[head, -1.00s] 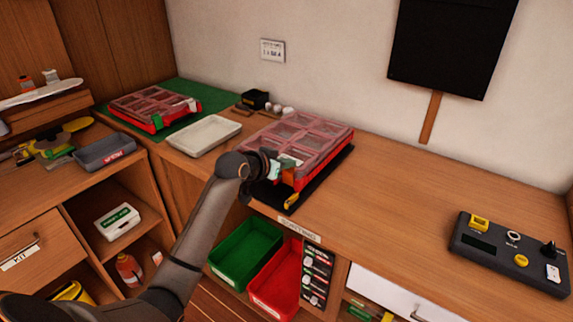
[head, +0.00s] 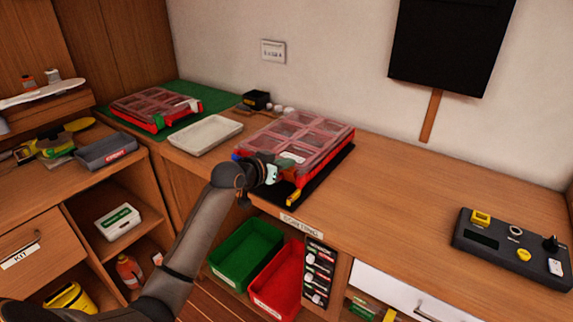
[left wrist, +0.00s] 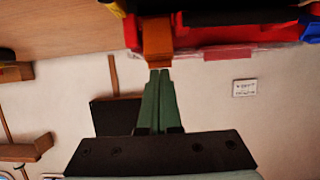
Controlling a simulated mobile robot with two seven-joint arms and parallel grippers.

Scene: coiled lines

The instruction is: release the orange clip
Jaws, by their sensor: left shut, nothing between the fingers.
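The red organizer case with a clear compartment lid (head: 318,134) lies on a black mat on the bench. The orange clip (left wrist: 157,42) sits on the case's red edge in the left wrist view. In the head view the clip is hidden by my gripper. My left gripper (head: 286,164) is at the case's front edge. Its green fingers (left wrist: 158,74) are shut together and empty, with their tips right at the clip's end. I cannot tell whether they touch it. A yellow clip (head: 293,197) is at the case's near corner. My right gripper is not in view.
A second case (head: 153,107) lies on a green mat at the back left. A pale tray (head: 205,134) is between the cases. A control box (head: 512,247) stands at the right. The bench between case and box is clear. Green (head: 246,250) and red bins are below.

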